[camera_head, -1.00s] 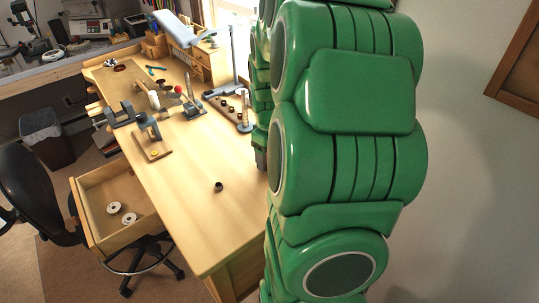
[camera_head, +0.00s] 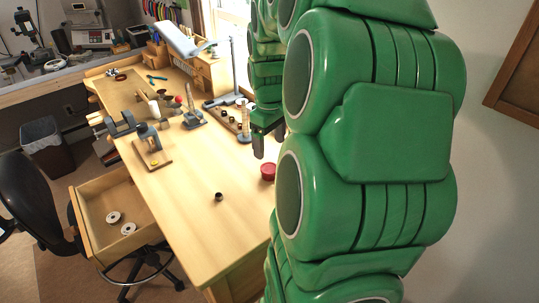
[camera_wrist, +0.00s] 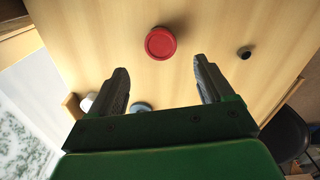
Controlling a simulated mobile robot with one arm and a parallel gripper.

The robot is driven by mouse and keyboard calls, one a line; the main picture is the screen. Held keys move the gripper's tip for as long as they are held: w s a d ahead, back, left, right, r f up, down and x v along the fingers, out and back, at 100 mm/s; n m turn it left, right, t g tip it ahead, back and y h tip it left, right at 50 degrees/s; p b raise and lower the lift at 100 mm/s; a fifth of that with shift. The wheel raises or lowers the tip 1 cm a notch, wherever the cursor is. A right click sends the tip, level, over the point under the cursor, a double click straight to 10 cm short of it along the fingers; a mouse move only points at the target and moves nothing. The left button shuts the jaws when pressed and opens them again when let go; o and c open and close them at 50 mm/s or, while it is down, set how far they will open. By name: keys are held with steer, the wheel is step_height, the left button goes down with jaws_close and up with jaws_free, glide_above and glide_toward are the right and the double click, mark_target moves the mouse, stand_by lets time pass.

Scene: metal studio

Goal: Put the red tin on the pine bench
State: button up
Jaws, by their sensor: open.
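The red tin (camera_head: 268,171) stands on the pine bench (camera_head: 185,228), near its right edge and close to my arm in the head view. In the wrist view the red tin (camera_wrist: 160,43) shows its round top, ahead of my fingertips and roughly midway between them. My gripper (camera_wrist: 163,75) is open and empty there, with both fingers apart and not touching the tin. In the head view my gripper (camera_head: 259,145) hangs just above and left of the tin, partly hidden by my arm.
A small dark cup (camera_head: 219,196) stands on the bench left of the tin. A vise (camera_head: 148,139) and other tools crowd the far half. An open drawer (camera_head: 107,205) juts out at left, with a black chair (camera_head: 30,190) beside it. The near bench top is mostly clear.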

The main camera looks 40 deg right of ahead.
steer(key=s+a+r, duration=0.2)
steer(key=s+a, duration=0.2)
steer(key=a, duration=0.4)
steer(key=s+a+r, duration=0.2)
steer(key=s+a, duration=0.3)
steer(key=a, duration=0.4)
steer(key=s+a+f+m+g, duration=0.1)
steer(key=s+a+f+m, duration=0.1)
steer(key=s+a, duration=0.6)
steer(key=s, duration=0.5)
steer(key=shift+f+g, duration=0.25)
steer(key=shift+g, duration=0.15)
